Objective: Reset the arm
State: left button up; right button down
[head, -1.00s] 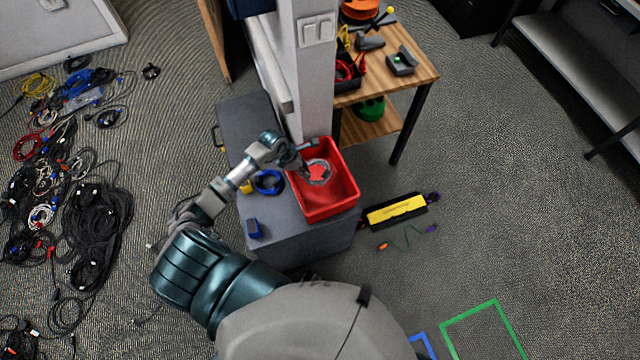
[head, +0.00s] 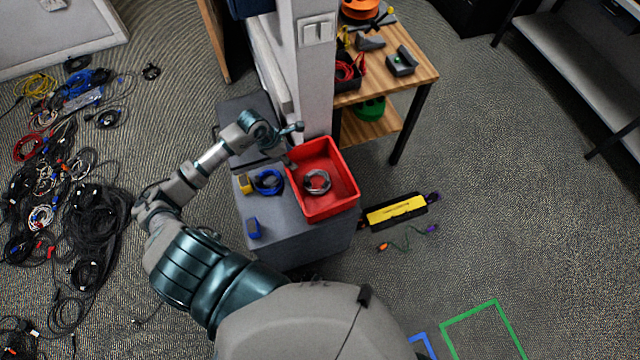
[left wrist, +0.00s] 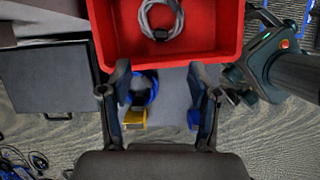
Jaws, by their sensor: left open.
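My left gripper (head: 290,163) is open and empty in the head view, just left of the red bin's rim. In the left wrist view its two fingers (left wrist: 160,95) stand apart with nothing between them, above the grey cabinet top. The red bin (head: 345,172) stands on the grey cabinet (head: 290,228). A grey coiled cable (head: 317,181) lies inside it, and it also shows in the left wrist view (left wrist: 147,30). My right gripper is in neither view.
A blue coiled cable (head: 268,190), a yellow connector (head: 245,184) and a blue item (head: 254,227) are on the cabinet. A white post (head: 312,80) rises behind the bin. Many cables (head: 95,230) lie on the floor at left. A wooden table (head: 420,80) stands at right.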

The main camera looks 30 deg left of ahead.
pick_arm(q)
jog(key=shift+s+a+r, duration=0.15)
jog(key=shift+a+r, duration=0.2)
jog(key=shift+r, duration=0.1)
